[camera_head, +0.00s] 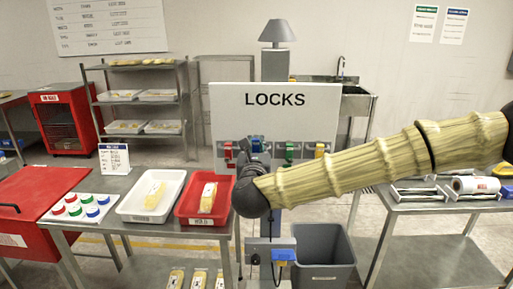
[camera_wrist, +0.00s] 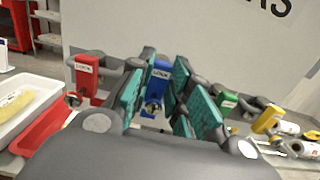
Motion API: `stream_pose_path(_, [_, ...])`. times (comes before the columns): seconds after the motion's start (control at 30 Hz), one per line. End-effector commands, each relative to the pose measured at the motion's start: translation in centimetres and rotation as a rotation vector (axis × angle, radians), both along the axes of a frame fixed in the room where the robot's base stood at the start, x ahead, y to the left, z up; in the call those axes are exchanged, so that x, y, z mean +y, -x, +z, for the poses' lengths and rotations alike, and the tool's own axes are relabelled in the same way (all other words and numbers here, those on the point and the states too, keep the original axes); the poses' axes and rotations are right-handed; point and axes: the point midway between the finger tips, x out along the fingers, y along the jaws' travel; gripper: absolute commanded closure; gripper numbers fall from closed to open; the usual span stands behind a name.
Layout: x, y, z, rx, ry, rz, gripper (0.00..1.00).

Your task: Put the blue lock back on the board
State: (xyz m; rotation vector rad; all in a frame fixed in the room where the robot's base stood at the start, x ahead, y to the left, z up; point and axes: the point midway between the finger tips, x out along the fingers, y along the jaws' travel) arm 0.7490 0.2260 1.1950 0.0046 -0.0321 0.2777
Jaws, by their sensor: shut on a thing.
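The white LOCKS board (camera_head: 275,122) stands upright behind the table, with a row of locks along its lower edge. My gripper (camera_head: 256,146) is at this row. In the wrist view my gripper (camera_wrist: 158,86) has its teal pads on both sides of the blue lock (camera_wrist: 159,76), holding it upright with its label toward the camera. The blue lock also shows in the head view (camera_head: 257,144), partly covered by my gripper. It is between the red lock (camera_wrist: 87,80) and the green lock (camera_wrist: 228,102), close to the board. I cannot tell whether its shackle is on a hook.
A yellow lock (camera_wrist: 268,118) is right of the green one. A red tray (camera_head: 181,213) and a white tray (camera_head: 125,208) stand on the table to the left. A grey bin (camera_head: 322,250) and a small box with a blue front (camera_head: 283,255) are below the board.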

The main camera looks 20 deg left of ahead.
Motion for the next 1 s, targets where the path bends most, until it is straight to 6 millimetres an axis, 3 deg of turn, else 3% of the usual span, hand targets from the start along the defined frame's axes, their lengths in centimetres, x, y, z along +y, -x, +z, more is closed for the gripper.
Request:
stream_pose_path(0.53, [0.0,0.0,-1.3,-0.001,-0.001,0.000,1.00])
stream_pose_path(0.57, [0.0,0.0,-1.2,-0.001,-0.001,0.000,0.77])
stream_pose_path(0.7, [0.0,0.0,-1.2,-0.001,0.000,0.000,0.55])
stream_pose_path(1.0, [0.0,0.1,-1.2,0.000,0.000,0.000,0.55])
